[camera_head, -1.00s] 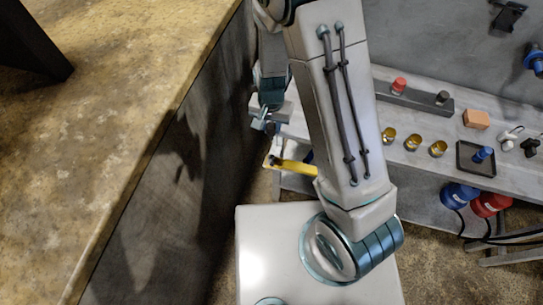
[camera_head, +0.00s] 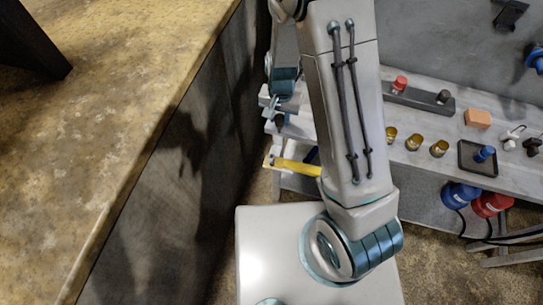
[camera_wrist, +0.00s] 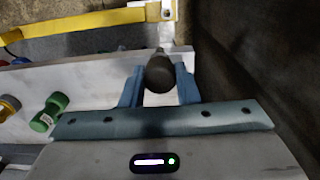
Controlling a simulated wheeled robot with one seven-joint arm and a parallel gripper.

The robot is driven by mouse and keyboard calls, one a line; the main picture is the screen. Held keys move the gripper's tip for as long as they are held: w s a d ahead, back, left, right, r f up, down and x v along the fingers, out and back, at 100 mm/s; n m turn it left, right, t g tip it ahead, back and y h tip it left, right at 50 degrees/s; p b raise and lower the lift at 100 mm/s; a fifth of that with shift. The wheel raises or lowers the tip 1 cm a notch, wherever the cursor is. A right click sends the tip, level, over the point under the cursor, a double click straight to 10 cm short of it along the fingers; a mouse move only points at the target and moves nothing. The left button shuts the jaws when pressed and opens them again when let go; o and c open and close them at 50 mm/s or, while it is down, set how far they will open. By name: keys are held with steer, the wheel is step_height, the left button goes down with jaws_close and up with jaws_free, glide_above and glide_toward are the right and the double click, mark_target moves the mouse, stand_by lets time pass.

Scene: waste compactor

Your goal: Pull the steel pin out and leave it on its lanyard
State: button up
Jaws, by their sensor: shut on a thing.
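My gripper (camera_wrist: 160,88) is shut on a dark grey piece with a rounded end (camera_wrist: 160,72), held between its two blue fingers. I cannot tell for sure whether this piece is the steel pin, and no lanyard can be made out. In the head view my gripper (camera_head: 271,106) is at the left end of the bench, and a small dark piece (camera_head: 280,119) shows just below it. A yellow bar (camera_head: 298,168) lies below the bench top; it also crosses the top of the wrist view (camera_wrist: 80,21), ending at a pale bracket beyond the held piece.
The grey bench (camera_head: 400,172) carries several brass cups (camera_head: 413,142), an orange block (camera_head: 477,118) and a dark tray (camera_head: 466,165) with a blue knob. A green knob (camera_wrist: 49,111) lies left of my gripper. A large brown-topped counter (camera_head: 110,110) stands close on the left.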

steer(key=w+d+b, duration=0.2)
steer(key=w+d, duration=0.4)
steer(key=d, duration=0.1)
steer(key=shift+w, duration=0.15)
stand_by(1.6)
steer(key=shift+f, duration=0.1)
steer(key=shift+f+b, duration=0.35)
steer(key=shift+b, duration=0.15)
steer(key=o, duration=1.1)
steer(key=shift+c, duration=0.2)
